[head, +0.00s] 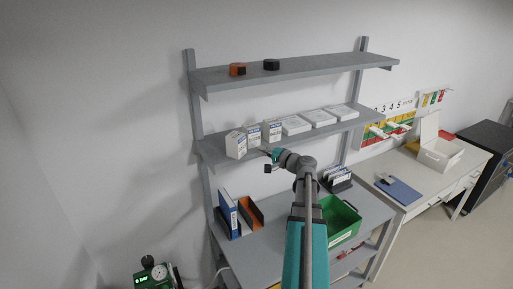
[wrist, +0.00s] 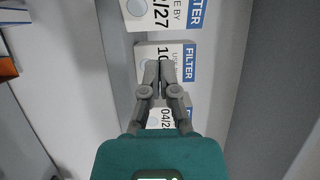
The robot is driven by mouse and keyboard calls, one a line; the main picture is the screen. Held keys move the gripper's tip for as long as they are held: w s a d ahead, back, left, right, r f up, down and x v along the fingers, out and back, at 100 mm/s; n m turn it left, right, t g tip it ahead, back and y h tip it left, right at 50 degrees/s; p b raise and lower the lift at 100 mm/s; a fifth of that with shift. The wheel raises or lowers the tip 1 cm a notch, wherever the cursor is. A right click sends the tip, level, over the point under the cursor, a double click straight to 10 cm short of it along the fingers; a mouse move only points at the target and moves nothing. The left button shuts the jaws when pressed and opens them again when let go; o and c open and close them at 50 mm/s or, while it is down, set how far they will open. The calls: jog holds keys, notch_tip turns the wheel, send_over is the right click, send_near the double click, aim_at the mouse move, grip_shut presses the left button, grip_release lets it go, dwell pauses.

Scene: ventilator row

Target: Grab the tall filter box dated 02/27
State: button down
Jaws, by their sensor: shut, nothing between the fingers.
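Three tall white-and-blue filter boxes stand on the middle shelf. In the wrist view, turned sideways, the box dated 02/27 (wrist: 160,18) is at the top, cut off by the frame edge. It appears to be the leftmost box (head: 236,144) in the head view. The middle box (wrist: 150,52) shows a date starting with 10, the rest hidden behind my fingers. The lowest box (wrist: 165,115) shows 04/2, partly covered. My gripper (wrist: 167,64) is shut and empty, its fingertips over the middle box; in the head view it is before the shelf edge (head: 265,152).
Flat white boxes (head: 318,117) lie right of the tall ones. An orange item (head: 237,69) and a black item (head: 271,64) are on the top shelf. Below stand binders (head: 229,213) and a green crate (head: 341,221).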

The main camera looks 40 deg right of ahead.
aim_at(245, 146)
jog(key=w, duration=0.3)
jog(key=w+a, duration=0.1)
jog(key=w, duration=0.5)
jog(key=shift+w+a, duration=0.25)
jog(key=shift+a, duration=0.05)
jog(key=shift+s+a, duration=0.1)
jog(key=shift+s+a, duration=0.3)
jog(key=shift+a, duration=0.2)
jog(key=shift+s+a, duration=0.25)
jog(key=shift+a, duration=0.2)
jog(key=shift+d, duration=0.1)
jog(key=shift+s, duration=0.1)
